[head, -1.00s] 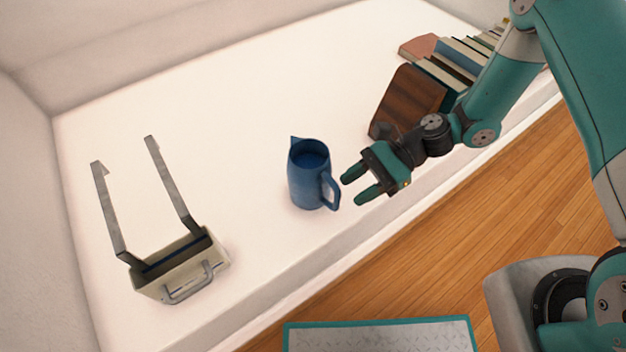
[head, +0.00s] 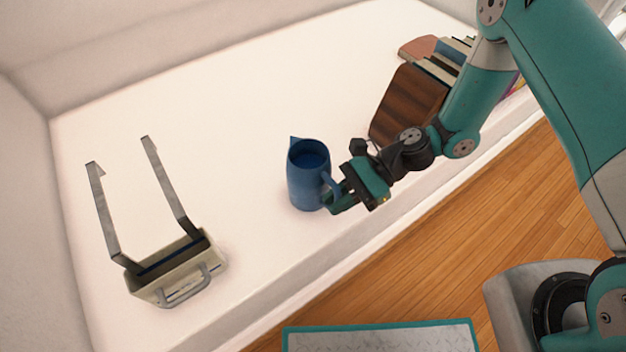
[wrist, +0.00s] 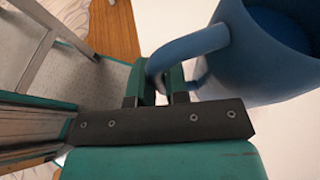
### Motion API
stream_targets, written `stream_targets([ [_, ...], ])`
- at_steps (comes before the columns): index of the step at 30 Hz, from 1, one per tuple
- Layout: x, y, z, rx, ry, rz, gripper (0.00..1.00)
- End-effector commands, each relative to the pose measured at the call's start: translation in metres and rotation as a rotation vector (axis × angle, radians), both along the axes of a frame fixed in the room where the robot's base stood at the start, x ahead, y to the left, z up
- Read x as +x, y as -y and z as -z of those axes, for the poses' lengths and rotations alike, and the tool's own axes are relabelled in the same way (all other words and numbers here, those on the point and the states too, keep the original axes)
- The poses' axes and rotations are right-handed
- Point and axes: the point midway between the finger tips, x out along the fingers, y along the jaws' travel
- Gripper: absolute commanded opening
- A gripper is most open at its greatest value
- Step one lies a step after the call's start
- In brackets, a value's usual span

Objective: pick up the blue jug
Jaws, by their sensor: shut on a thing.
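The blue jug (head: 307,178) stands upright on the white surface (head: 240,120), with its spout to the upper left and its handle to the lower right. My gripper (head: 335,200) is at the handle side of the jug, with its fingers shut on the handle. In the wrist view the green fingertips (wrist: 160,80) close around the lower part of the jug's handle (wrist: 190,48), and the jug's body (wrist: 265,50) fills the upper right. The fingers partly hide the lower handle.
A beige container (head: 175,272) with a handle and two long grey brackets stands at left. A brown wooden block (head: 408,105) and a row of books (head: 440,68) stand behind my arm. The surface's front edge runs near the jug. Free room lies behind and left of the jug.

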Motion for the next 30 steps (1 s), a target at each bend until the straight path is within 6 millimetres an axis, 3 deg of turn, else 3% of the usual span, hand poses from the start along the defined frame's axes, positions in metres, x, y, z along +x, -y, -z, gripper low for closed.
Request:
stream_targets([
  [8, 0.0, 0.0, -0.005, 0.003, 0.002, 0.0, 0.0],
  [14, 0.001, 0.0, -0.026, 0.004, 0.004, 0.0, 0.0],
  [30, 0.001, 0.0, -0.164, 0.004, 0.006, 0.0, 0.0],
])
